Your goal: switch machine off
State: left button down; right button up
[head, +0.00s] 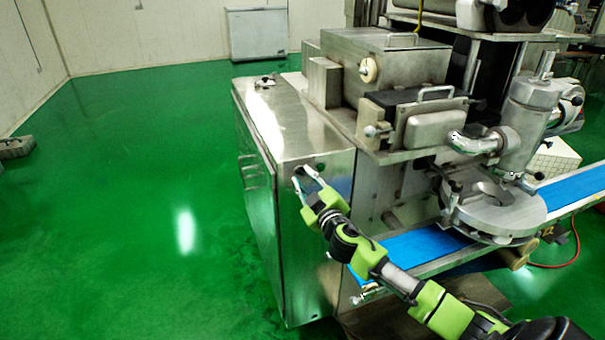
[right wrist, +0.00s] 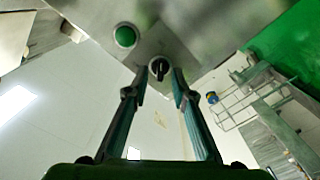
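The encrusting machine (head: 300,125) is a steel cabinet with metal units on top. In the right wrist view a black rotary switch (right wrist: 159,70) sits on its steel panel, beside a round green button (right wrist: 125,37). My right gripper (head: 304,177) is at the cabinet's front face near its top edge. In the right wrist view its two fingers (right wrist: 162,78) are spread, one on each side of the switch, with small gaps visible. Whether the tips reach around the knob's depth is hard to tell. The switch is too small to make out clearly in the head view. My left gripper is not in view.
A blue conveyor belt (head: 415,243) runs out to the right, under a round steel unit (head: 495,208). A white chest (head: 257,34) stands at the back wall. The green floor (head: 150,200) left of the machine is clear.

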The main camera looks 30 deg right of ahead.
jog(key=shift+x, duration=0.85)
grip_shut()
